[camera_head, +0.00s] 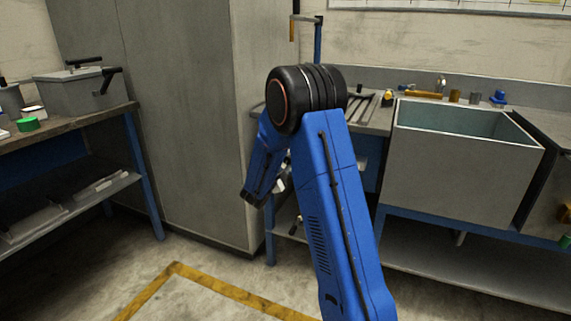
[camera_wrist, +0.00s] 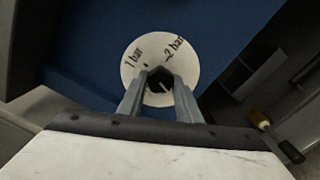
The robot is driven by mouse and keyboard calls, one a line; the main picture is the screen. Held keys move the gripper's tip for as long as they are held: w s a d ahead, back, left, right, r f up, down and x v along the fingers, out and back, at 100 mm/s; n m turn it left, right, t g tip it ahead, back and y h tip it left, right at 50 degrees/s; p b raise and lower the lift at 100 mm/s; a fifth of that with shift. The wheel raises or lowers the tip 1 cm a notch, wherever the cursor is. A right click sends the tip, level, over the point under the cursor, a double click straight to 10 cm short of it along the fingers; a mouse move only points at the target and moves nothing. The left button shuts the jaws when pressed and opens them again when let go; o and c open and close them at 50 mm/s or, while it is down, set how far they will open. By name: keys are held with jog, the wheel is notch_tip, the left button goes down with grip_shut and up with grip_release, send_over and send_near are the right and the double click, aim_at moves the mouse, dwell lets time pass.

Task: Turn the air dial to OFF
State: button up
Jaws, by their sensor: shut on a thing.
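The air dial (camera_wrist: 158,50) shows in the wrist view as a round white plate on a blue panel, with "1 bar" at its left and "2 bar" at its upper right. A dark knob (camera_wrist: 160,76) sits at its centre. My gripper (camera_wrist: 160,84) has its two fingers on either side of this knob and is shut on it. The lower part of the plate is partly hidden by the fingers, and I see no OFF mark. In the head view my blue arm hides the dial, and the gripper is mostly hidden behind it.
In the head view a grey sink (camera_head: 455,158) with small items behind it stands right of my arm. A tall grey cabinet (camera_head: 190,110) stands at the left, and a workbench (camera_head: 75,125) with a grey box (camera_head: 75,90) is at the far left. Yellow floor tape (camera_head: 225,289) marks open floor.

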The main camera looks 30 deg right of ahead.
jog(key=shift+f, duration=0.1)
jog(key=n, duration=0.7)
jog(key=shift+n, duration=0.4)
jog(key=n, duration=0.4)
jog(key=shift+s+f+n, duration=0.1)
jog(key=shift+n, duration=1.8)
jog(key=o, duration=1)
jog(key=shift+o, duration=0.2)
